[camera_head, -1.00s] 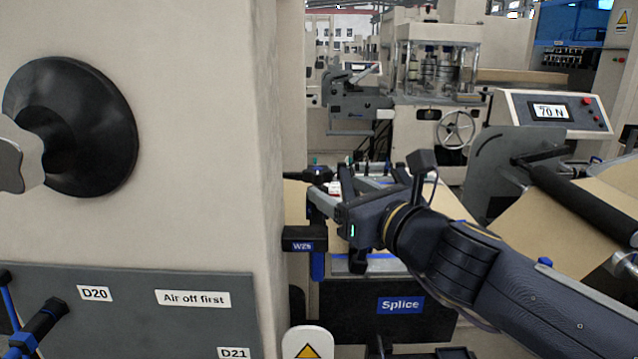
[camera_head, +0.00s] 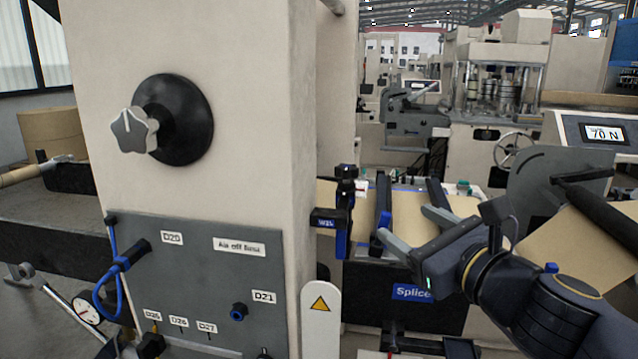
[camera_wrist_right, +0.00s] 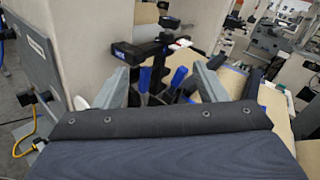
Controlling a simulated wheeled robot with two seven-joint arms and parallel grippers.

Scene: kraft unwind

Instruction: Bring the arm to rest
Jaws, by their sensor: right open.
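My right gripper (camera_head: 409,228) is in the middle right of the head view, its arm coming in from the lower right. Its two grey fingers are spread apart with nothing between them. It hangs in front of the splice table, whose blue "Splice" label (camera_head: 412,292) shows below it. In the right wrist view the two fingers (camera_wrist_right: 160,88) stand apart, with a dark bracket and blue handles beyond them. Contact with those parts cannot be told. My left gripper is not in view.
A beige column (camera_head: 250,100) with a star knob (camera_head: 134,130) and a grey valve panel (camera_head: 190,265) stands left of the gripper. A bracket labelled W25 (camera_head: 325,222) juts from its side. A tension display (camera_head: 603,132) reads 70 N at right. Brown paper web (camera_head: 585,240) runs at right.

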